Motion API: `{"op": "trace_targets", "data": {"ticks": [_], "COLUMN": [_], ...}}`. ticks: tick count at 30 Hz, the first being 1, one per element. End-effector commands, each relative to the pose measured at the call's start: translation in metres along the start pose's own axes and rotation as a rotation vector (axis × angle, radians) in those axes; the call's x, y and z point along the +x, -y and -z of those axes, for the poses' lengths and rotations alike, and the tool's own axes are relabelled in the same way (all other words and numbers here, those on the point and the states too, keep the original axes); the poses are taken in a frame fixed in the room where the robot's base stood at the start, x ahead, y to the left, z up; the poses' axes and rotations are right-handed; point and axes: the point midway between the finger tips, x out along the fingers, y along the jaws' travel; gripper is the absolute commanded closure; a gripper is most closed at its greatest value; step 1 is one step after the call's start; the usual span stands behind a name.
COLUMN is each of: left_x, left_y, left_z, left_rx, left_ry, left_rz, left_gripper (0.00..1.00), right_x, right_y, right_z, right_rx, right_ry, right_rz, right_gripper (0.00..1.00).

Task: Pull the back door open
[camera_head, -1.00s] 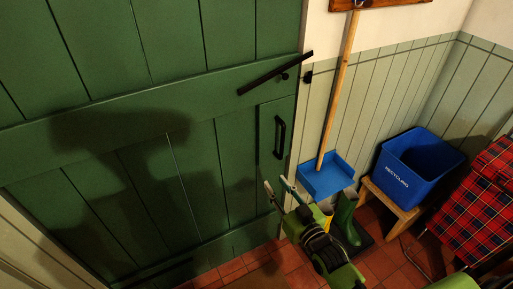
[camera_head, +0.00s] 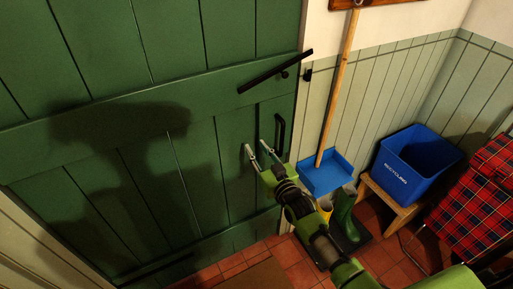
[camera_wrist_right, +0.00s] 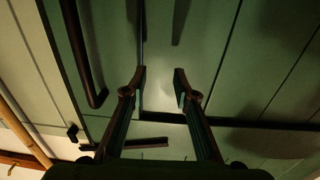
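The back door (camera_head: 185,115) is green and planked, and it looks closed. A black vertical pull handle (camera_head: 279,134) sits near its right edge. A slanted black latch bar (camera_head: 275,72) lies above, close to the frame. My right gripper (camera_head: 257,149) is open and empty, in front of the door just left of the handle. In the right wrist view, its two fingers (camera_wrist_right: 160,75) are spread with nothing between them. The handle (camera_wrist_right: 85,60) is left of both fingers there, apart from them. My left gripper is not in view.
A blue dustpan (camera_head: 326,174) on a long wooden handle, green boots (camera_head: 345,215) and a blue recycling box (camera_head: 410,170) on a wooden stool (camera_head: 392,208) stand right of the door. Red tartan cloth (camera_head: 485,195) is at far right. Red tiles (camera_head: 297,262) show below.

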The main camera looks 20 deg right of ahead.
Motion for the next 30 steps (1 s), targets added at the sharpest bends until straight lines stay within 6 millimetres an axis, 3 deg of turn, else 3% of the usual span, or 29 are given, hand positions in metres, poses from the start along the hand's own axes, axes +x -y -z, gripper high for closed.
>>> {"op": "trace_targets", "data": {"ticks": [12, 13, 16, 21, 24, 30], "left_x": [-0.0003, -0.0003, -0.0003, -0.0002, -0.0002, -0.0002], "left_y": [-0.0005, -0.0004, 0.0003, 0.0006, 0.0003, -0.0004], "left_z": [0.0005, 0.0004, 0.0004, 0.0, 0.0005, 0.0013], "left_rx": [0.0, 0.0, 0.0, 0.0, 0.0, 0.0], "left_ry": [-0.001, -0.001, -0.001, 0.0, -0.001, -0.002], "left_rz": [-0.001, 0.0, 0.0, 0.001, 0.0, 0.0], "left_gripper": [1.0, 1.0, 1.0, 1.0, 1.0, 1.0], "right_x": [0.009, 0.009, 0.0089, 0.0088, 0.0088, 0.0088], "right_y": [0.0, 0.0, -0.0001, -0.0001, -0.0001, 0.0], "right_z": [0.0002, 0.0002, 0.0001, 0.0001, 0.0001, 0.0001], "right_rx": [0.0, 0.0, 0.0, 0.0, 0.0, 0.0], "right_ry": [0.0, 0.0, 0.0, 0.0, 0.0, 0.0], "right_rz": [0.0, 0.0, 0.0, 0.0, 0.0, 0.0], "right_gripper": [0.73, 0.76, 1.0, 1.0, 0.76, 0.73]}}
